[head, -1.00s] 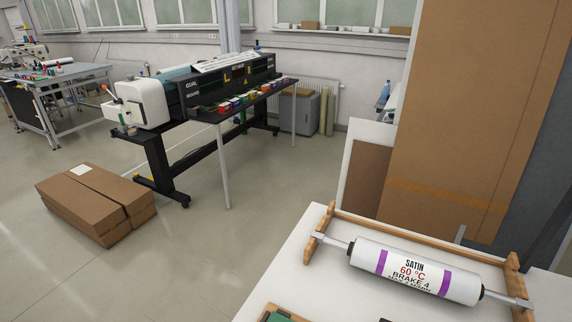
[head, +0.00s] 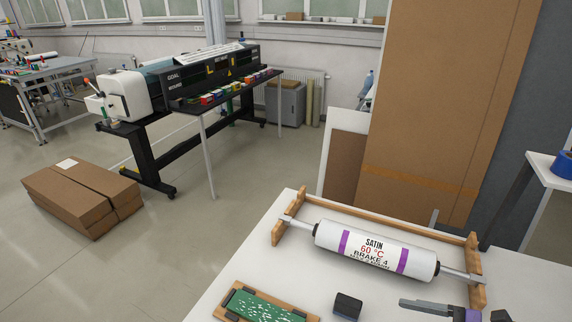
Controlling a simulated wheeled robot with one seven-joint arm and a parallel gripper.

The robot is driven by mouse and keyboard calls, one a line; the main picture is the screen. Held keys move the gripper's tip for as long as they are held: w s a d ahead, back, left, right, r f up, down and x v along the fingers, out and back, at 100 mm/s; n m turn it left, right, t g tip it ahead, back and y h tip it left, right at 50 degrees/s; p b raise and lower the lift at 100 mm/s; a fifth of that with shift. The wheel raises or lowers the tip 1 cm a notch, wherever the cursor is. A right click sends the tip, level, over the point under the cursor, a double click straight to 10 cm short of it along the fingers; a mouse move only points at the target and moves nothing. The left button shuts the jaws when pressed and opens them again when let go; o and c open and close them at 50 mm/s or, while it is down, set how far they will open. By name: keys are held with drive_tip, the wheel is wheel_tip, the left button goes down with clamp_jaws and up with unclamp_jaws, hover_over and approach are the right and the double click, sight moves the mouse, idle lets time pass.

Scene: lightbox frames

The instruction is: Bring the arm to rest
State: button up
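My gripper and arm do not show in the head view. A white table (head: 262,262) is in front of me at the lower right. On it a white roll (head: 330,236) with purple bands, marked "SATIN 60 °C BRAKE 4", lies in a wooden cradle (head: 378,213).
A green board in a wooden frame (head: 250,307), a dark block (head: 347,306) and a grey tool-like item (head: 432,306), cut off by the frame edge, lie near the table's front. Cardboard boxes (head: 85,195) sit on the floor at left. A black-framed machine (head: 215,75) stands behind; open floor lies between.

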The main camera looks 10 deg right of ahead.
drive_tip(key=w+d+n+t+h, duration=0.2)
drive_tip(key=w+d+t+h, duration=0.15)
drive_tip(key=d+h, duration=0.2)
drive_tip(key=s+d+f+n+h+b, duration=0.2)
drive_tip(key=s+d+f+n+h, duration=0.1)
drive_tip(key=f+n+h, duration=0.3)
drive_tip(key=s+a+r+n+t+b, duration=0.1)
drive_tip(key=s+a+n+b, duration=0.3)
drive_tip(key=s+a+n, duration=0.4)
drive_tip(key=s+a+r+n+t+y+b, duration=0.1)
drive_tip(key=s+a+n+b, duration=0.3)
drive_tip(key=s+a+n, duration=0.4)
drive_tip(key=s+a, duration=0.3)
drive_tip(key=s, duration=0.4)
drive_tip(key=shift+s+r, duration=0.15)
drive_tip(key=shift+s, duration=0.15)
